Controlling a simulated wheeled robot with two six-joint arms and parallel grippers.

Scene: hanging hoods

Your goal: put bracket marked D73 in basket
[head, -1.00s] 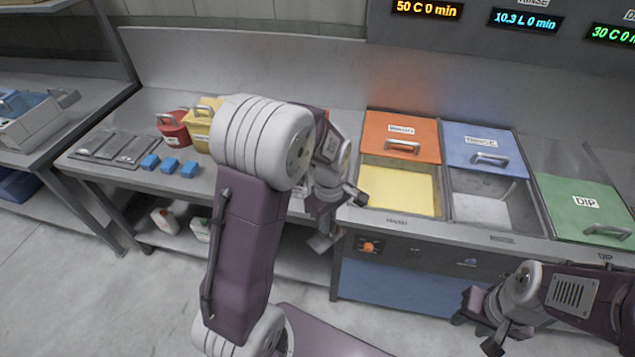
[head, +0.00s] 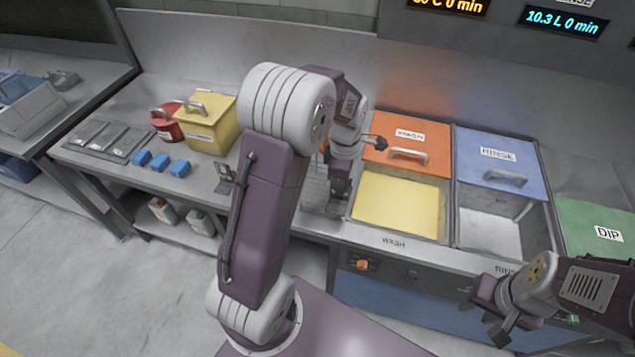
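My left gripper (head: 338,195) points down at a grey mesh basket (head: 314,190) on the counter, just left of the wash tank. My forearm hides part of the basket, and I cannot tell whether the fingers are open or hold anything. A small dark grey metal piece (head: 225,180) stands near the counter's front edge, left of my arm; it may be a bracket, but no marking is readable. I cannot make out D73 anywhere. My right gripper (head: 494,312) is at the lower right, in front of the cabinet, its fingers apart and empty.
The wash tank (head: 397,204) with yellow liquid and the rinse tank (head: 489,233) stand open. A green DIP lid (head: 598,226) is at the right. Left on the counter are a yellow box (head: 208,128), a red container (head: 166,126), several blue blocks (head: 160,161) and a grey tray (head: 80,130).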

